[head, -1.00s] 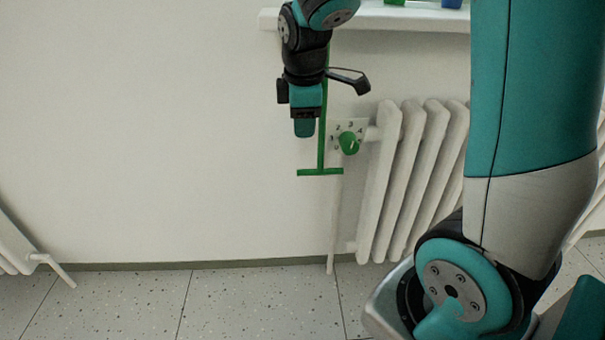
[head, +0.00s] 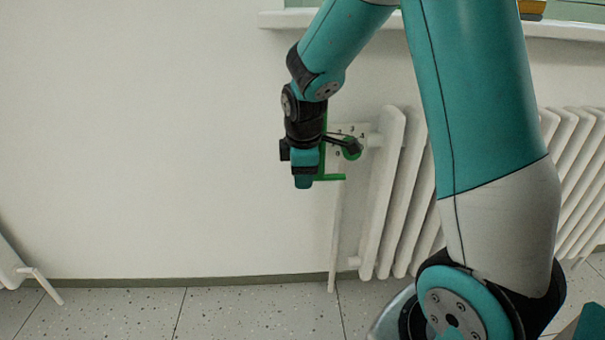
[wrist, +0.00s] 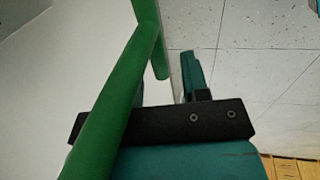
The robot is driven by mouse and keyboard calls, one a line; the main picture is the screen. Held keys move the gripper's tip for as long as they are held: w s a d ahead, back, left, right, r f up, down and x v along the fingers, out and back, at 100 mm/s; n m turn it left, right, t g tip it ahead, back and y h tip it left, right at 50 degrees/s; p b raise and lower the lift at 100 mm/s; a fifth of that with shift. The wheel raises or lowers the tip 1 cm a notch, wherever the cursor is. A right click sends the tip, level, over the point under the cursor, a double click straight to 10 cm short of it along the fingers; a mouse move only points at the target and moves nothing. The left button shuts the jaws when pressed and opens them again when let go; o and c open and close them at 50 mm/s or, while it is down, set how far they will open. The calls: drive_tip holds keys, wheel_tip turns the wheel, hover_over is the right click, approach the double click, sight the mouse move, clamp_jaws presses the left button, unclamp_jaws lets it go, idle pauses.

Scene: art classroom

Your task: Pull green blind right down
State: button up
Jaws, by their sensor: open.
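A green T-shaped pull, a thin stem with a crossbar (head: 332,178), hangs by the wall left of the radiator; I take it as the blind's pull. The blind itself is out of view. My gripper (head: 303,183) points down in front of the pull and hides the crossbar's left part. In the wrist view the green stem (wrist: 118,95) runs from lower left up to the crossbar, passing in front of my gripper (wrist: 168,80). One teal finger shows right of it; the other is mostly hidden. The gripper is open, and I cannot tell whether it touches the pull.
A white radiator (head: 385,200) with a green valve knob (head: 351,152) stands just right of the pull. A white windowsill (head: 560,28) is above. Another radiator (head: 8,262) is at the far left. The wall to the left and the speckled floor (head: 230,312) are clear.

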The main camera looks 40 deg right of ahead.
clamp_jaws()
wheel_tip(320, 180, down, 6)
drive_tip(key=b, duration=0.1)
drive_tip(key=shift+s+f, duration=0.1)
unclamp_jaws()
wheel_tip(320, 180, up, 17)
drive_tip(key=s+a+p, duration=0.2)
drive_tip(key=p, duration=0.5)
drive_tip(key=shift+s, duration=0.35)
